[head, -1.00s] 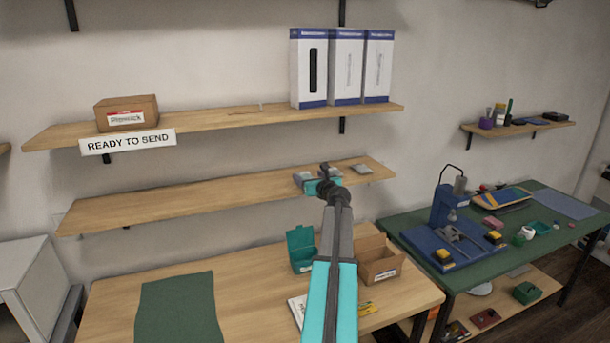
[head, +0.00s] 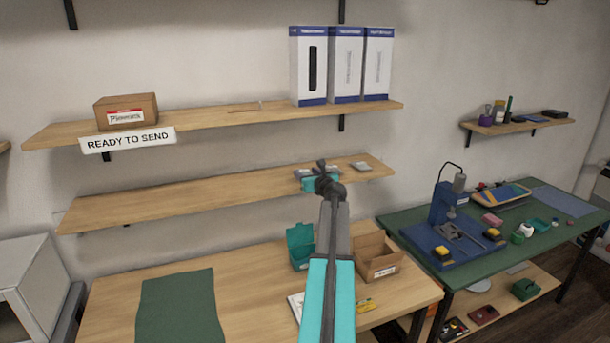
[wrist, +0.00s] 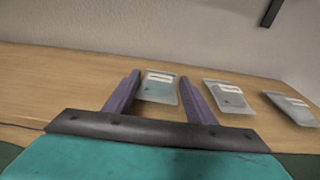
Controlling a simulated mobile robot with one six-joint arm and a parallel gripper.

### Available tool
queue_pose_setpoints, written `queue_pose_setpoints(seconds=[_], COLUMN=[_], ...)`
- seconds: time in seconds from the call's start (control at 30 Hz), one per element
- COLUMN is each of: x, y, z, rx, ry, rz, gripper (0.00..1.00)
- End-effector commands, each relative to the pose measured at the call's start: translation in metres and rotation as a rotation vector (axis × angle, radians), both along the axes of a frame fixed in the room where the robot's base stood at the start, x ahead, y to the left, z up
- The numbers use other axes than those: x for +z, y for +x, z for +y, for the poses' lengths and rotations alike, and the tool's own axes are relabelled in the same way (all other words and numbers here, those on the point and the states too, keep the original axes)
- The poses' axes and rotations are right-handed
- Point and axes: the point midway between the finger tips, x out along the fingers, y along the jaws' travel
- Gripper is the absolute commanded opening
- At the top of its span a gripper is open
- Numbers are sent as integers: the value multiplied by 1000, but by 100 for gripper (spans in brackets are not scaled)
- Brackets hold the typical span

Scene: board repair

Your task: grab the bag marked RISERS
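Several small grey bags with white labels lie on the lower wall shelf (head: 180,196). In the wrist view there is a left bag (wrist: 159,88), a middle bag (wrist: 228,97) and a right bag (wrist: 291,107). The label text is too small to read, so I cannot tell which is marked RISERS. My gripper (wrist: 157,86) is open, with the left bag seen between its two fingers; I cannot tell whether they reach around it. In the head view my arm partly hides the bags; the rightmost bag (head: 361,166) shows clear of it.
The upper shelf (head: 215,120) carries a cardboard box (head: 127,112) and tall white boxes (head: 346,66). Below, the workbench (head: 250,290) holds a teal bin (head: 301,246) and an open carton (head: 378,258). The lower shelf's left part is bare.

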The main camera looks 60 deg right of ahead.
Motion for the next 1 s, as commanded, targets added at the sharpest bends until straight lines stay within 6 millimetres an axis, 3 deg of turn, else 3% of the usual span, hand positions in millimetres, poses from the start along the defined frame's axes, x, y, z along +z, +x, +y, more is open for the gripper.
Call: queue_pose_setpoints(seconds=[0.03,0.13,0.17,0.57,1.0], x=[0,0,0,3,33], y=[0,0,0,1,1], z=[0,0,0,0,0], rx=[0,0,0,1,1], ry=[0,0,0,-1,-2], rz=[0,0,0,0,0], gripper=[41,24,23,23,23])
